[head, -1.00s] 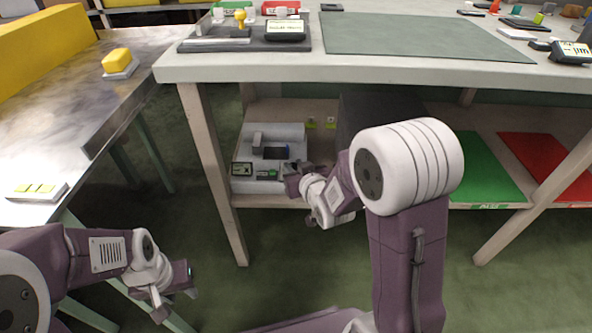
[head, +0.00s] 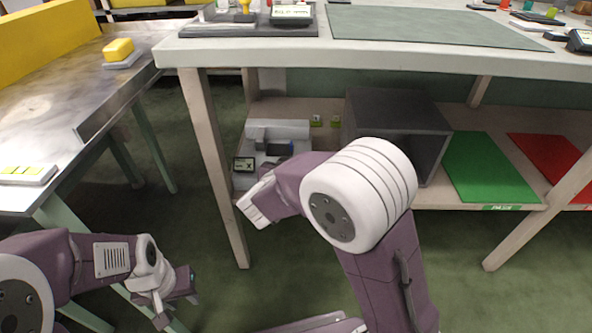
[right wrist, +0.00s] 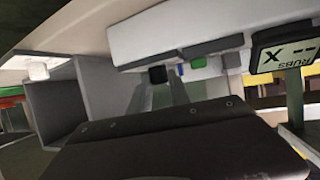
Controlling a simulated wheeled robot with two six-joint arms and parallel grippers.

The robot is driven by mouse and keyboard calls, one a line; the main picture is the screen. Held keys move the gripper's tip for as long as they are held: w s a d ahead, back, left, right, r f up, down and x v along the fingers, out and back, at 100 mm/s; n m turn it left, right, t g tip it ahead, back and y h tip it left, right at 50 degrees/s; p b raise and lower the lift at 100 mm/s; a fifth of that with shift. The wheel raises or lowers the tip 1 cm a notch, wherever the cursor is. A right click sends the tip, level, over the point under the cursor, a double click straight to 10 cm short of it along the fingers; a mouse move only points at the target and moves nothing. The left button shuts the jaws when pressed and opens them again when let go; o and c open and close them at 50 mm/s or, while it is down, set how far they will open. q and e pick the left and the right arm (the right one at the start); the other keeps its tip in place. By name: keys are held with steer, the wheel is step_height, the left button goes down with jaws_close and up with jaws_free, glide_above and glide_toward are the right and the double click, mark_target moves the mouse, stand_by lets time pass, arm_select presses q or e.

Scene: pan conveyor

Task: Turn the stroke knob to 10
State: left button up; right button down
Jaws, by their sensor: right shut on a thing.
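The grey-white machine (head: 280,130) stands on the lower shelf at the left, its front partly hidden by my right arm. Its small display (head: 243,164) also shows in the right wrist view (right wrist: 285,52), upside down, reading "RUBS", two dashes and an X. There, a small black knob (right wrist: 157,75) sits by a green button (right wrist: 198,63). My right gripper (right wrist: 160,86) is shut at this knob, mostly hidden behind its dark body. The knob's setting cannot be read. My left gripper (head: 178,298) hangs at the lower left, away from the machine; its jaw gap is unclear.
A dark grey open box (head: 400,115) stands on the shelf right of the machine, with a green mat (head: 490,165) and a red mat (head: 555,160) beyond. The table top (head: 350,50) overhangs the shelf. A table leg (head: 215,170) stands just left of the machine.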

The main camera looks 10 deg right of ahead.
steer(key=shift+w+r, duration=0.1)
steer(key=shift+r, duration=0.05)
steer(key=c, duration=1.2)
jaws_free()
step_height(320, 180, up, 4)
steer(key=p, duration=0.4)
steer(key=shift+r, duration=0.25)
steer(key=s+d+r+p, duration=0.6)
steer(key=s+d, duration=0.2)
steer(key=shift+s+r, duration=0.2)
steer(key=shift+s, duration=0.05)
